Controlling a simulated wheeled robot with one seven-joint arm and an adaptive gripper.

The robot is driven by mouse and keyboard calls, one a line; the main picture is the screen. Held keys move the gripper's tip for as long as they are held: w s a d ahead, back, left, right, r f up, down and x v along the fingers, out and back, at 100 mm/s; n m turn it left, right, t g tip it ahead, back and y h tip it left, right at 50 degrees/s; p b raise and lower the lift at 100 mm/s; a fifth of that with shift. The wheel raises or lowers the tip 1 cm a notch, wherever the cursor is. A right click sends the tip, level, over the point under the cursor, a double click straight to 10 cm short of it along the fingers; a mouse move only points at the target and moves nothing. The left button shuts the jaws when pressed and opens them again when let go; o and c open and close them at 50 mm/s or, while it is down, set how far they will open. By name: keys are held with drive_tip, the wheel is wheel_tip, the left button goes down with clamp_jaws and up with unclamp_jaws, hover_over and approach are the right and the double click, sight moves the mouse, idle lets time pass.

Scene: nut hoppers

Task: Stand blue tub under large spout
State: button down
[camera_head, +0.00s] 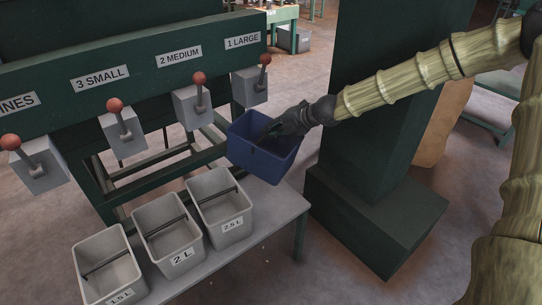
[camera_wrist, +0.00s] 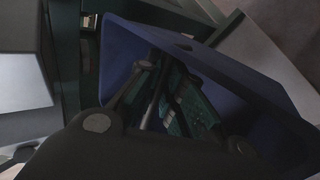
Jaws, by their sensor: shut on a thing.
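The blue tub (camera_head: 262,158) hangs in the air in the head view, tilted, at the right end of the row of spouts. My gripper (camera_head: 274,129) is shut on the tub at its upper right side. The large spout (camera_head: 249,88), under the "1 LARGE" label (camera_head: 242,41), is just above and slightly left of the tub. The tub's blue wall (camera_wrist: 240,70) fills much of the wrist view, with my fingers (camera_wrist: 170,110) inside its opening. The fingertips' exact contact with the tub is hard to see.
Grey tubs marked 2.5 L (camera_head: 222,207), 2 L (camera_head: 168,230) and 1.5 L (camera_head: 108,268) stand on the grey bench (camera_head: 262,222). A dark green pillar (camera_head: 375,100) with a wide base stands to the right. Medium (camera_head: 191,106) and small (camera_head: 122,132) spouts are left of the large one.

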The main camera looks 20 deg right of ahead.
wheel_tip(320, 180, down, 9)
drive_tip(key=b, duration=0.7)
drive_tip(key=shift+a+r+b, duration=0.1)
drive_tip(key=shift+r+b, duration=0.1)
drive_tip(key=shift+b, duration=0.2)
drive_tip(key=shift+f, duration=0.1)
wheel_tip(320, 180, down, 6)
drive_tip(key=b, duration=0.7)
drive_tip(key=shift+f+b, duration=0.2)
drive_tip(key=shift+b, duration=0.1)
drive_tip(key=shift+f+b, duration=0.4)
drive_tip(key=shift+f, duration=0.25)
drive_tip(key=shift+s+f+b, duration=0.25)
drive_tip(key=shift+f+b, duration=0.1)
drive_tip(key=shift+f, duration=0.3)
drive_tip(key=c, duration=1.5)
unclamp_jaws()
drive_tip(key=shift+w+f, duration=0.1)
drive_tip(key=shift+f, duration=0.05)
